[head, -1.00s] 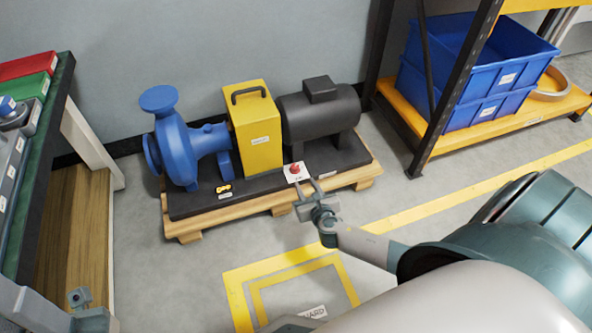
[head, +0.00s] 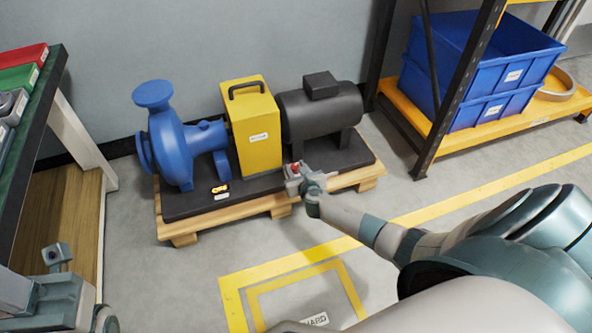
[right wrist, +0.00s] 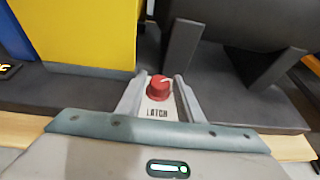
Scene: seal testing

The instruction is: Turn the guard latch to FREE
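The guard latch is a red knob (right wrist: 158,88) with a pale mark on top, on a white plate lettered LATCH (right wrist: 157,112). My right gripper (head: 298,176) is at the latch. In the right wrist view its fingers (right wrist: 158,82) are open, one on each side of the knob, with gaps beside it. My left gripper (head: 55,254) is at the lower left, away from the pump; its fingers are not clear.
A blue pump (head: 172,140) and a dark motor (head: 318,108) flank the guard on a black base over a wooden pallet (head: 238,214). A rack with blue bins (head: 478,75) stands at right, a green-topped bench (head: 40,95) at left. Floor in front is clear.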

